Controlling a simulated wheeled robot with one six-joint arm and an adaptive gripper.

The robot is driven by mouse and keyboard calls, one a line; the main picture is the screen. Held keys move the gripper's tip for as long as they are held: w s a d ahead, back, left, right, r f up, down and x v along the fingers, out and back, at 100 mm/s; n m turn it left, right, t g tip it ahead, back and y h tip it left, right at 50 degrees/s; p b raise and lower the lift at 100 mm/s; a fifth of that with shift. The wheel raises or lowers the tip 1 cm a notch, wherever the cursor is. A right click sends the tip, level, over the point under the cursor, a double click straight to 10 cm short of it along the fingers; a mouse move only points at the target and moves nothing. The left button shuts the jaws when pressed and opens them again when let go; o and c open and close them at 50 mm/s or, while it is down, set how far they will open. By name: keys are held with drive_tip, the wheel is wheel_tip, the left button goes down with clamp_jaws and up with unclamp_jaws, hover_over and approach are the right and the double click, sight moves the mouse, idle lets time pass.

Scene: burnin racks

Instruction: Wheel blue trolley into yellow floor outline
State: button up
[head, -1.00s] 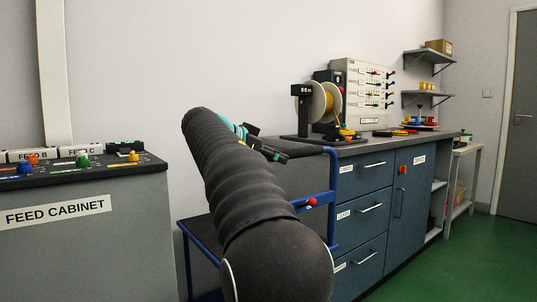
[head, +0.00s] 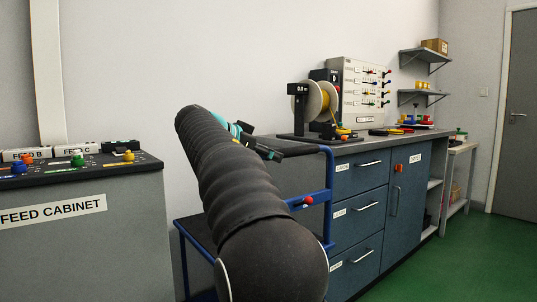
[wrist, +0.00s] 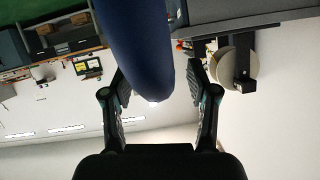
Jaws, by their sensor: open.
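The blue trolley has a blue tube frame (head: 329,190) with a dark lower shelf and a small red part on its rail. It stands against the drawer bench, partly hidden behind my arm. In the head view my gripper (head: 262,147) is at the trolley's upper part, mostly hidden by the arm. In the wrist view my gripper (wrist: 161,80) is open, with a thick dark blue bar (wrist: 140,45) reaching between its two fingers. I cannot tell whether either finger touches it. The yellow floor outline is not in view.
A grey feed cabinet (head: 80,225) stands at the left. A blue drawer bench (head: 357,210) with a wire spool (head: 318,102) stands behind the trolley. Green floor (head: 450,265) is clear at the right, toward a grey door (head: 516,120).

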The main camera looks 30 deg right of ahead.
drive_tip(key=v, duration=1.1)
drive_tip(key=shift+a, duration=0.2)
